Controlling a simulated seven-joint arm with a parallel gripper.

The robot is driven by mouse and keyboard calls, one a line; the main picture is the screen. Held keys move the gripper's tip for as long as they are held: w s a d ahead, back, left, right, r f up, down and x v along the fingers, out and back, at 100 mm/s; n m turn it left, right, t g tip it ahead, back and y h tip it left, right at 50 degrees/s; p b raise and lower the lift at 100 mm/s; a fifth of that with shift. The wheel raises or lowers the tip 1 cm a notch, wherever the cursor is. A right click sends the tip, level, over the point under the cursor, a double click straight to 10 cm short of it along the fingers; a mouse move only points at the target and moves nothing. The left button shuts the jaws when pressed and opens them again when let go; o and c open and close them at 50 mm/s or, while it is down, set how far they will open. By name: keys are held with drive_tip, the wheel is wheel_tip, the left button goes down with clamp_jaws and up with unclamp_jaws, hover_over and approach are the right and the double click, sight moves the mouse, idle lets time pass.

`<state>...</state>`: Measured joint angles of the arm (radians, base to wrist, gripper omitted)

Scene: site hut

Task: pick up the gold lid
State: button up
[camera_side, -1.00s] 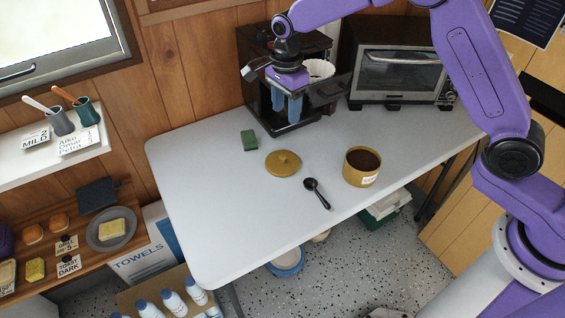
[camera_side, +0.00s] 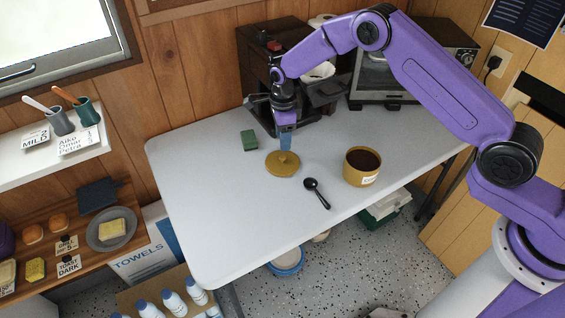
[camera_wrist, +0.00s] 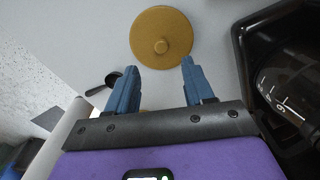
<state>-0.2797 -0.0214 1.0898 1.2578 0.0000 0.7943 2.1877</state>
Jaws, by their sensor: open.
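The gold lid (camera_side: 279,166) is a round disc with a small knob, lying flat on the white table. In the wrist view the gold lid (camera_wrist: 161,38) shows at the top, beyond my fingertips, its knob between their two lines. My gripper (camera_side: 286,147) is above the lid's back edge in the side view, pointing down. In the wrist view my gripper (camera_wrist: 160,68) has its two blue fingers spread apart with nothing between them. I cannot tell the exact height of the fingertips over the lid.
A gold tin (camera_side: 359,170) with dark contents stands right of the lid. A black spoon (camera_side: 317,194) lies in front, and a green sponge (camera_side: 249,140) lies behind left. A coffee machine (camera_side: 262,75) and an oven (camera_side: 440,62) stand behind. The table's (camera_side: 215,220) front left is clear.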

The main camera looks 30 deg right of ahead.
sight(282, 156)
drive_tip(key=shift+w+f, duration=0.15)
drive_tip(key=shift+f, duration=3.7)
clamp_jaws()
